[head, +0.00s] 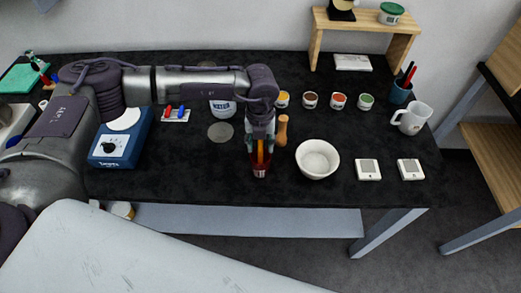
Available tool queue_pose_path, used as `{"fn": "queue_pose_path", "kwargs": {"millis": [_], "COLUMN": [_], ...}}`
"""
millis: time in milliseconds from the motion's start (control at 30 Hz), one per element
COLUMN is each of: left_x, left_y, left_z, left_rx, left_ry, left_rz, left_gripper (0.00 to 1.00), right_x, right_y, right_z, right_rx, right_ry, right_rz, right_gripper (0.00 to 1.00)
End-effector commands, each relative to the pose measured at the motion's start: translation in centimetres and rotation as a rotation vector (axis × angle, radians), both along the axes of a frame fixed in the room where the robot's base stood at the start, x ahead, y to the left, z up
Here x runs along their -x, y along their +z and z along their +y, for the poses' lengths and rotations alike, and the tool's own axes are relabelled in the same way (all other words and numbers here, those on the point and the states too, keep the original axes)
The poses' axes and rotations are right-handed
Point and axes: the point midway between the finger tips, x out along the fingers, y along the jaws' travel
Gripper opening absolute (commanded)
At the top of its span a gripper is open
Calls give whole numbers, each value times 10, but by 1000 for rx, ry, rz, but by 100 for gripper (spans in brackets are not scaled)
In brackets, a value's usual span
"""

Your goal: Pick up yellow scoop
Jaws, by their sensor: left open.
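A narrow yellow-orange piece, which looks like the yellow scoop (260,152), stands upright in or just behind a small dark red-brown container (260,171) near the table's front middle. My left gripper (261,144) points down over it, open, with its fingers on either side of the yellow piece. I cannot tell whether they touch it. The gripper hides the upper part of the yellow piece. My right gripper is not in view.
A wooden pestle-like piece (282,131) stands close right of the gripper. A white bowl (317,160) is further right, with two small white devices (368,170) beyond. A blue stirrer (119,146) stands left. Black tabletop (200,178) is clear front left.

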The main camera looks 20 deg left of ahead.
Motion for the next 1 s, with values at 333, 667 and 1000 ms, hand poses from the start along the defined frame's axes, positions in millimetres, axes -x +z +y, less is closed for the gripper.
{"fn": "queue_pose_path", "kwargs": {"millis": [333,667,1000], "left_x": [0,0,-1], "left_y": [-8,-8,3], "left_z": [0,0,0], "left_rx": [1,1,2], "left_ry": [-2,-1,0], "left_rz": [0,0,-3], "left_gripper": [41,0,0], "right_x": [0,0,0], "right_y": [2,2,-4], "right_z": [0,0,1], "right_rx": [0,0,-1], "right_ry": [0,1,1], "right_rz": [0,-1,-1], "right_gripper": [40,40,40]}}
